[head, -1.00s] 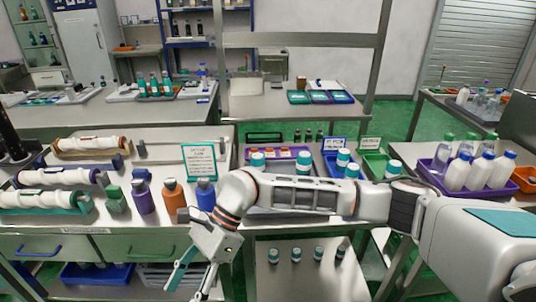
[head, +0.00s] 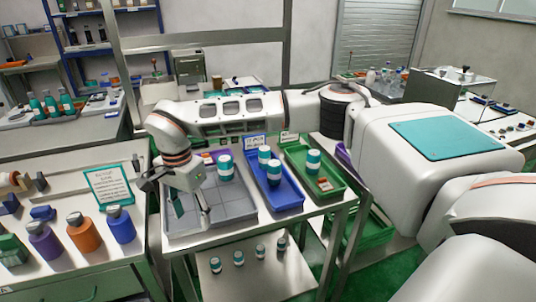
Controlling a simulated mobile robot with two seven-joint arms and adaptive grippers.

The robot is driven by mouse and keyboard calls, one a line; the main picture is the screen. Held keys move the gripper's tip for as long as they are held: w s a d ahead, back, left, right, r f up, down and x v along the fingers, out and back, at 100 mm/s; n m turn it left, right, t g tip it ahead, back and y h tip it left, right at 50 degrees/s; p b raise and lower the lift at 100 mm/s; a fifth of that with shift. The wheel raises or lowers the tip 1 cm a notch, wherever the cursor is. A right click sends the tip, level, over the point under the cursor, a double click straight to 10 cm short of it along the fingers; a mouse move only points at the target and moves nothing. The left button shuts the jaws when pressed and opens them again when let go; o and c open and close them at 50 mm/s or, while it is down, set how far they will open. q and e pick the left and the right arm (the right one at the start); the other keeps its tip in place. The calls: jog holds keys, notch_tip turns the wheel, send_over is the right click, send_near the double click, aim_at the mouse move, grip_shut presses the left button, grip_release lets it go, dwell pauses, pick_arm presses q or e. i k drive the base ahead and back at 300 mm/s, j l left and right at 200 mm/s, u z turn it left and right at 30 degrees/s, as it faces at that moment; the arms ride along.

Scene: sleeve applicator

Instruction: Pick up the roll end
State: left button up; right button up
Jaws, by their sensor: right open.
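I cannot clearly make out a roll end. Part of a pale roll with a brown end (head: 14,183) shows at the left edge, on the left bench. My right gripper (head: 191,212) points down over the grey gridded tray (head: 235,213), near its left side. Its fingers are apart, with nothing seen between them. I cannot tell whether the tips touch the tray. My right arm hides part of the bench behind. My left gripper is not in view.
A small red-and-white item (head: 325,185) lies in the green one. Purple (head: 45,242), orange (head: 84,233) and blue (head: 121,226) capped pieces and a sign (head: 109,187) stand left.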

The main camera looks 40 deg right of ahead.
aim_at(264, 152)
jog(key=i+l, duration=0.1)
jog(key=l, duration=0.25)
jog(key=i+l, duration=0.15)
jog(key=l, duration=0.2)
jog(key=i+l, duration=0.1)
jog(key=l, duration=0.2)
jog(key=i+l, duration=0.15)
jog(key=l, duration=0.2)
jog(key=i+l, duration=0.1)
jog(key=l, duration=0.25)
